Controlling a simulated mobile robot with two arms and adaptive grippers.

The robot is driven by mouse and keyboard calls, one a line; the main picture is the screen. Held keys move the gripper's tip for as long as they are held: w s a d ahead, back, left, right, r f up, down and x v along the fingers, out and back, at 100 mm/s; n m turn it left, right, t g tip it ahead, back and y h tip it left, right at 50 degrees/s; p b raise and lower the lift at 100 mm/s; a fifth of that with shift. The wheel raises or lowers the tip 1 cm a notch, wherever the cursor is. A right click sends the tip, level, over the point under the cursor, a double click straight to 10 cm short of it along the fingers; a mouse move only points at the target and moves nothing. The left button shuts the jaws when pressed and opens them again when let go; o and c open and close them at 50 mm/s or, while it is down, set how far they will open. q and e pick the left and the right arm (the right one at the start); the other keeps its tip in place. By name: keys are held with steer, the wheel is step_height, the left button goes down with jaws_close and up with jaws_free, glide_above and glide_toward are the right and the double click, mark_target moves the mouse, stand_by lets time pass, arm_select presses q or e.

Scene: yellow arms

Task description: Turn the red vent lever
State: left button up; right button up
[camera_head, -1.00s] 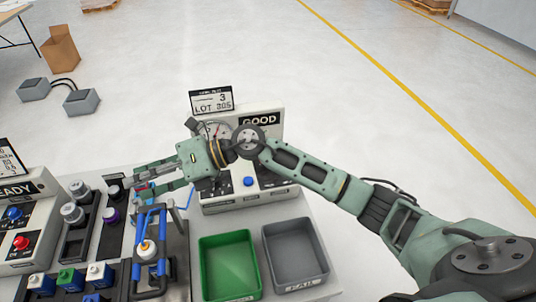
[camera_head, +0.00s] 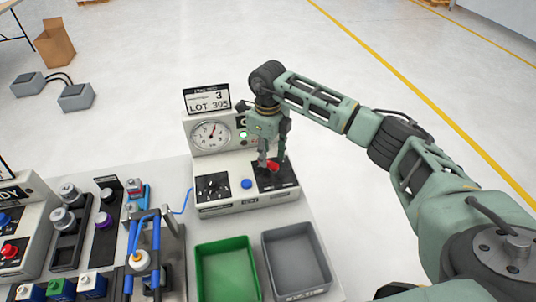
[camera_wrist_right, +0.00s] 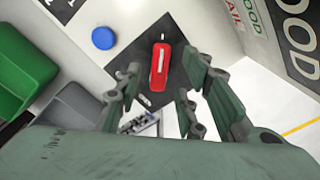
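The red vent lever (camera_head: 271,165) sits on a dark square plate at the right end of the white gauge box (camera_head: 225,205). In the right wrist view the lever (camera_wrist_right: 159,66) is a red handle with a white stripe, lying across its dark plate. My right gripper (camera_head: 268,157) points down right above the lever. In the right wrist view its fingers (camera_wrist_right: 160,95) are spread apart with the lever showing beyond the gap between them; I cannot tell if they touch it. My left gripper is not in view.
The box also carries a dial gauge (camera_head: 210,134), a black knob (camera_head: 212,187), a blue button (camera_head: 246,184) and a LOT 305 sign (camera_head: 207,100). A green bin (camera_head: 226,270) and a grey bin (camera_head: 297,262) stand in front. A blue-clamped fixture (camera_head: 150,255) is at left.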

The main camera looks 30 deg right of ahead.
mark_target(269, 166)
steer(key=shift+f, duration=1.15)
jaws_close()
